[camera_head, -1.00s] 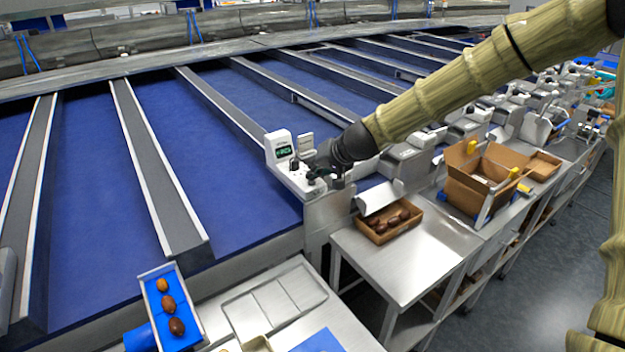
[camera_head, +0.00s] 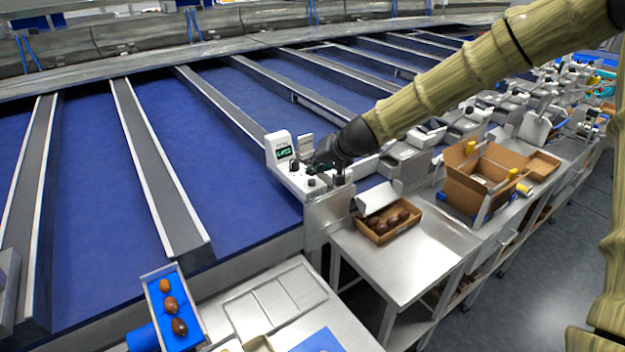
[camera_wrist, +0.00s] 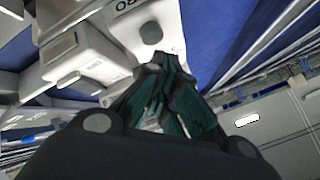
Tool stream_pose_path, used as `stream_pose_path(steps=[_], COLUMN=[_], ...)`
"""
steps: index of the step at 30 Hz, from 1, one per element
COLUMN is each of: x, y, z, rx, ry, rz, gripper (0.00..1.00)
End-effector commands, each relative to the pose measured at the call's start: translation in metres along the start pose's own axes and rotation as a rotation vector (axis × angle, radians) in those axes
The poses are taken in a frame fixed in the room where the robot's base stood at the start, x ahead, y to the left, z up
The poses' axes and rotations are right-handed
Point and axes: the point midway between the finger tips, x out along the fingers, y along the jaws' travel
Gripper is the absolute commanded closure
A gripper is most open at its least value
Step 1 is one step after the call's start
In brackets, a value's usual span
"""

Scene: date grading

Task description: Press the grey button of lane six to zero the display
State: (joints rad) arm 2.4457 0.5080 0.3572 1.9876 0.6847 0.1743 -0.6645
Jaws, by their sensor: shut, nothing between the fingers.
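The white weighing unit (camera_head: 275,141) stands at the lane end in the middle of the head view. Its small dark display (camera_head: 284,152) shows green characters too small to read surely. A round grey button (camera_head: 311,182) sits on the unit's front part. In the wrist view a grey button (camera_wrist: 150,33) sits on a white housing (camera_wrist: 160,12), beside a partly cut-off label ending in "RO". My gripper (camera_head: 318,170) is shut and empty, close above the unit. In the wrist view its dark fingertips (camera_wrist: 163,62) are just below the button in the picture, apparently apart from it.
A carton of dates (camera_head: 378,236) lies on the steel table (camera_head: 405,270) below. A blue tray (camera_head: 168,286) with dates is at lower left.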

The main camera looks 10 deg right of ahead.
Motion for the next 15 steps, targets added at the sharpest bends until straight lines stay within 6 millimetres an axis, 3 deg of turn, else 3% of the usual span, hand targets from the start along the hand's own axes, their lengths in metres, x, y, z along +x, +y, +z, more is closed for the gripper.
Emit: stream_pose_path(steps=[15], x=[-0.023], y=[-0.017], z=[-0.017], rx=[-0.002], ry=[0.000], rz=[-0.001], gripper=[1.00])
